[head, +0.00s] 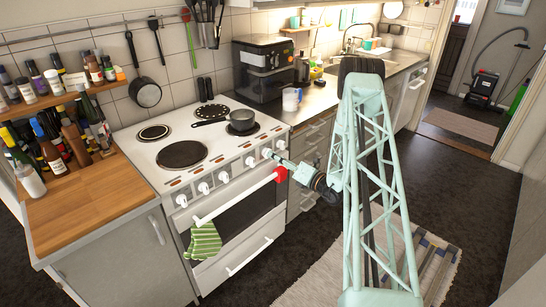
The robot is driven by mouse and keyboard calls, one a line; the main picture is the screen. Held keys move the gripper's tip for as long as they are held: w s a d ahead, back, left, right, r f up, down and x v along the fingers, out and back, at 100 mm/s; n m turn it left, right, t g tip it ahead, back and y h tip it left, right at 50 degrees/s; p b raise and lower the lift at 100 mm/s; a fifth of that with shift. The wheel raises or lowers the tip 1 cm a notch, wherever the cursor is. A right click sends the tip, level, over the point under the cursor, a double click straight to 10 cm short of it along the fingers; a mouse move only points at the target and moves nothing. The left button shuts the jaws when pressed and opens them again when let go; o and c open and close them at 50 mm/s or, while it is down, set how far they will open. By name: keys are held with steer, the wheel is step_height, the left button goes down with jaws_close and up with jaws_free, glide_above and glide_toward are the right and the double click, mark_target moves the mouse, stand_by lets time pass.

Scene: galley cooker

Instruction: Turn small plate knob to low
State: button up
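The white cooker (160,165) has a row of white knobs along its sloped front panel, including one at the left (181,200) and one towards the right (250,161). The frame does not show which of them is the small plate knob, and their settings are too small to read. My gripper (269,155) is at the right end of the knob row, close to the panel. Contact with a knob cannot be made out. The fingers are too small to show whether they are open or shut.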

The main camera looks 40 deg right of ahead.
steer(key=s+d, duration=0.1)
steer(key=s, duration=0.8)
steer(key=shift+s+d, duration=0.25)
steer(key=shift+s, duration=0.05)
stand_by(0.4)
